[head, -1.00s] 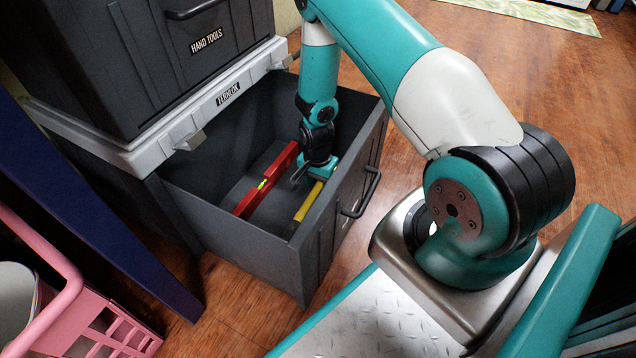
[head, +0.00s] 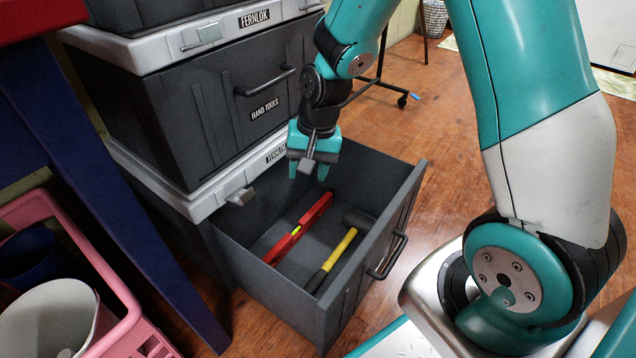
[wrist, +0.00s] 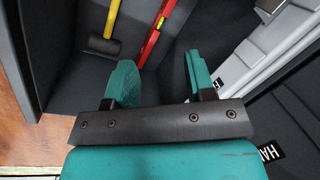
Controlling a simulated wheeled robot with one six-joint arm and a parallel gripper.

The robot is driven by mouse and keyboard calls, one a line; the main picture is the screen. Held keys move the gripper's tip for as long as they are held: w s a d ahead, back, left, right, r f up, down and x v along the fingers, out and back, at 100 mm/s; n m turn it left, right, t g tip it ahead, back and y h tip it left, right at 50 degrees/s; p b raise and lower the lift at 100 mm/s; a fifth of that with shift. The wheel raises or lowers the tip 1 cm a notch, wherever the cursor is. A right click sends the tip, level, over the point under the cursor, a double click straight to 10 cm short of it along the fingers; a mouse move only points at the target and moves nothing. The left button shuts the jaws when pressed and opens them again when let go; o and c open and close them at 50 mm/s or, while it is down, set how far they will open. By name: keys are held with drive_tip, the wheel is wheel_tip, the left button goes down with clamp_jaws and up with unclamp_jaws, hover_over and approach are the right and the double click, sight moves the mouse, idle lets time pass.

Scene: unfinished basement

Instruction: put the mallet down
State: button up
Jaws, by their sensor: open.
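The mallet (head: 338,249) has a yellow handle and a dark head. It lies on the floor of the open grey drawer (head: 385,228), along the side nearest the drawer's front. It also shows in the wrist view (wrist: 103,45), with its head toward my gripper. My gripper (head: 308,172) is open and empty above the drawer's back corner, apart from the mallet. In the wrist view its two teal fingers (wrist: 165,75) are spread with nothing between them.
A red level (head: 299,230) lies in the drawer beside the mallet. Stacked tool boxes (head: 215,120) labelled HAND TOOLS rise behind my gripper. A blue leg (head: 125,200) and a pink crate (head: 115,335) stand at the left.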

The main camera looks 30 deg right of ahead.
drive_tip(key=s+a+r+n+y, duration=0.1)
drive_tip(key=s+a+r+n, duration=0.4)
drive_tip(key=s+r, duration=0.3)
drive_tip(key=s+a+r+n+y, duration=0.1)
drive_tip(key=s+a+r+n, duration=0.4)
drive_tip(key=s+r+n, duration=0.3)
drive_tip(key=s+r, duration=0.1)
drive_tip(key=s, duration=0.3)
drive_tip(key=shift+a+r+g, duration=0.3)
drive_tip(key=shift+w, duration=0.1)
